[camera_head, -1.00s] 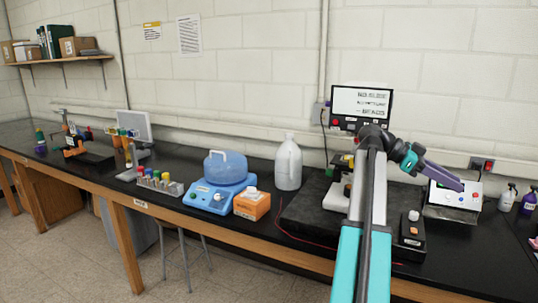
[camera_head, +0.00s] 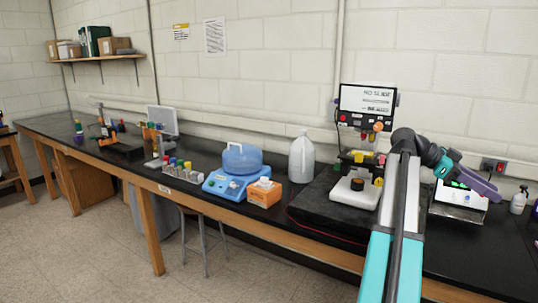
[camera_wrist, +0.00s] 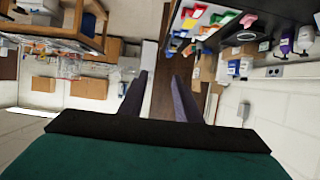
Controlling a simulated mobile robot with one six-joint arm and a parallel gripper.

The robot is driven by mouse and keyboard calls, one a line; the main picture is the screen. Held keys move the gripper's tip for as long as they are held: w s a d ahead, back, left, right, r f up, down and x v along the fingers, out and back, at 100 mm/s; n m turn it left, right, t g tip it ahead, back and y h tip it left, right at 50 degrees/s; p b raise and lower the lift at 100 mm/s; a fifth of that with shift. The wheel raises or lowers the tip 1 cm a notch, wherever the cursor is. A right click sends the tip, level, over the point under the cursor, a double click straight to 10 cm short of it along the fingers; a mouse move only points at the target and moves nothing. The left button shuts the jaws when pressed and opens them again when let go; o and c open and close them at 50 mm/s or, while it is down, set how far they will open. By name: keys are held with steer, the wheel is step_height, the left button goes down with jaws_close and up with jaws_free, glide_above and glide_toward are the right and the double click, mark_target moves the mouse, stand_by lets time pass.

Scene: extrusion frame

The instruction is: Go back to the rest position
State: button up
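My gripper (camera_head: 482,184) is held out at the right in the head view, above the bench and in front of a white control box (camera_head: 459,205). Its purple fingers point to the right and slightly down. In the wrist view, the two fingers (camera_wrist: 160,76) stand apart with nothing between them. My arm rises from the bottom of the head view and bends at a dark elbow. It hides part of the bench right of the microscope-like device.
A black bench (camera_head: 330,235) runs along the wall. On it stand a white jug (camera_head: 301,160), a blue device (camera_head: 226,184), an orange box (camera_head: 264,193), a tube rack (camera_head: 182,172), a white-based instrument (camera_head: 353,192) and a screen (camera_head: 367,102). A spray bottle (camera_head: 518,203) stands at the right.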

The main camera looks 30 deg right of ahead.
steer(key=w+a+f+n+t+h, duration=0.1)
steer(key=w+a+f+n, duration=0.25)
steer(key=w+f, duration=0.7)
steer(key=w+a+f+n+h, duration=0.2)
steer(key=w+a+f+n, duration=0.15)
steer(key=w+f, duration=0.65)
steer(key=w+a+f+n+t, duration=0.25)
steer(key=w+a+f, duration=0.25)
steer(key=a+f, duration=0.55)
steer(key=w+a+f+n+t, duration=0.1)
steer(key=w+a+f+n, duration=0.35)
steer(key=a+f, duration=0.6)
steer(key=s+a+f+n+y, duration=0.1)
steer(key=s+a+f+n, duration=0.15)
steer(key=a+f, duration=0.7)
steer(key=s+a+f+n+y, duration=0.15)
steer(key=a+f+n, duration=0.4)
steer(key=f, duration=0.75)
steer(key=s+a+f+n+y, duration=0.2)
steer(key=s+a+f+n, duration=0.1)
steer(key=a, duration=0.5)
steer(key=s+a+f+n+t+y, duration=0.1)
steer(key=s+a+f+n+y, duration=0.1)
steer(key=s+a+f, duration=0.4)
steer(key=s+a+f+n+y, duration=0.2)
steer(key=s+a+f+n, duration=0.2)
steer(key=s+a, duration=0.3)
steer(key=shift+s+a+f+t, duration=0.3)
steer(key=shift+s+a+t, duration=0.1)
steer(key=shift+a, duration=1.2)
